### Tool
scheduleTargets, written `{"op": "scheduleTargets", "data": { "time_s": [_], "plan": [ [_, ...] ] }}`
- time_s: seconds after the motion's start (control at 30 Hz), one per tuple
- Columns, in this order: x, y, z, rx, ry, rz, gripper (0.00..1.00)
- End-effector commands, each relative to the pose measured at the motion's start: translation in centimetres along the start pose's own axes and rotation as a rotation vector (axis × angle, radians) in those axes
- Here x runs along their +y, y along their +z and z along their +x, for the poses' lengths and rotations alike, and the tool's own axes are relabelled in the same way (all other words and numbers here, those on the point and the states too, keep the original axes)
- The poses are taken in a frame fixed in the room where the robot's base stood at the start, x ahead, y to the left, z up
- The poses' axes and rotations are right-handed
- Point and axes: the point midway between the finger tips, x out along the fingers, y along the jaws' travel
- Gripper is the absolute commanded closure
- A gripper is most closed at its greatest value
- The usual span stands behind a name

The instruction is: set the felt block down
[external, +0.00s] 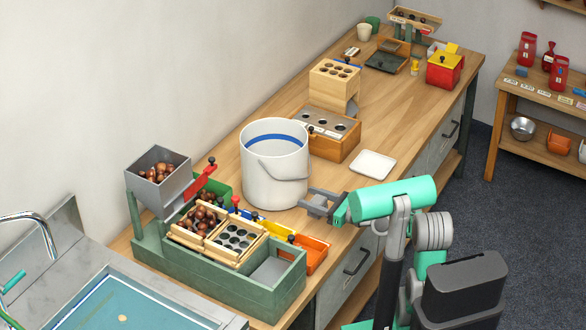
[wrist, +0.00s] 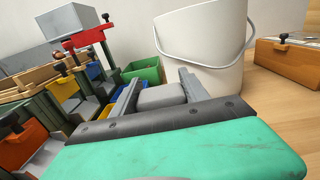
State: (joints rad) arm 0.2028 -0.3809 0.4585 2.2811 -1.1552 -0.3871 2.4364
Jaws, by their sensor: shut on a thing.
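My gripper (external: 322,203) is at the front edge of the wooden bench, just right of the white bucket and the chestnut station. In the wrist view my gripper (wrist: 160,80) is shut on a grey block, the felt block (wrist: 162,97), held between its two grey fingers. The block's top shows; its underside is hidden, so I cannot tell whether it touches anything below. In the external view the block is too small to tell apart from the fingers.
The white bucket (external: 275,180) stands close beyond my gripper, its handle hanging toward it. The green station (external: 210,262) with chestnuts, coloured bins and a red lever (wrist: 83,38) is at left. A white tray (external: 372,164) and a wooden box (external: 325,145) lie farther right.

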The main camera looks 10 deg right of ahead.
Motion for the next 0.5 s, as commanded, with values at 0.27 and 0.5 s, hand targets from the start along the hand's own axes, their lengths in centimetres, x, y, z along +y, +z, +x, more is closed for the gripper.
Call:
{"op": "scheduleTargets", "data": {
  "time_s": [0.27,0.5],
  "plan": [
    [-0.7,-4.4,0.0,0.001,-0.023,0.003,0.91],
    [-0.7,-8.3,0.0,0.001,-0.023,0.002,0.91]
  ]
}}
